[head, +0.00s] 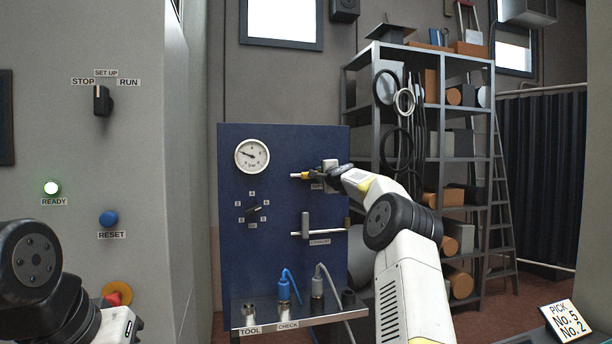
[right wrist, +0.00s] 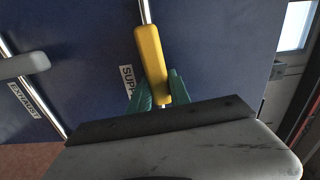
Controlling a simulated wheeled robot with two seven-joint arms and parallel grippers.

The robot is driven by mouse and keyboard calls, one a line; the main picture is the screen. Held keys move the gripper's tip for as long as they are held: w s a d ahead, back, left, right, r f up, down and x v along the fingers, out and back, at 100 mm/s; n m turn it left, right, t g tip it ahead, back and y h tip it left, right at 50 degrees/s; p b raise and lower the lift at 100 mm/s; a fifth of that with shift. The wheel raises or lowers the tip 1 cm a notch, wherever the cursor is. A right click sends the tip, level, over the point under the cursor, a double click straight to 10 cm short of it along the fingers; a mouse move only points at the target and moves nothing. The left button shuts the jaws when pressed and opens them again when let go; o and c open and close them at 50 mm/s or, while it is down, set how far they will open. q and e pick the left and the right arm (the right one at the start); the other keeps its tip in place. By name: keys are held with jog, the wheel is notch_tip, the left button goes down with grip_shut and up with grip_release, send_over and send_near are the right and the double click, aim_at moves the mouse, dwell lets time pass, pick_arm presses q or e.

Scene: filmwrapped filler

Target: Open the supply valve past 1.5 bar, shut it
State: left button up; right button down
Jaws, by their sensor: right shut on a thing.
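The yellow supply valve lever (right wrist: 150,55) lies roughly along its thin pipe in the right wrist view, slightly tilted. The green fingertips of my right gripper (right wrist: 160,88) are shut on its lower end. In the head view my right gripper (head: 328,169) is at the valve on the blue panel (head: 285,140) and hides most of it; a yellow bit shows at its left. The SUPPLY label (right wrist: 127,82) is partly covered. The round pressure gauge (head: 252,156) has its needle toward the upper left; its value is too small to read. My left gripper is out of view.
Below the supply valve is the grey exhaust lever (head: 305,224), upright across its pipe. A black selector knob (head: 253,208) sits to its left. A shelf (head: 290,318) below holds blue and grey hose connectors. The left cabinet has a lit green READY lamp (head: 51,188).

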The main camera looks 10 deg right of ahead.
jog(key=c, duration=1.2)
grip_release()
jog(key=shift+d, duration=0.1)
jog(key=s, duration=0.7)
jog(key=shift+s, duration=0.4)
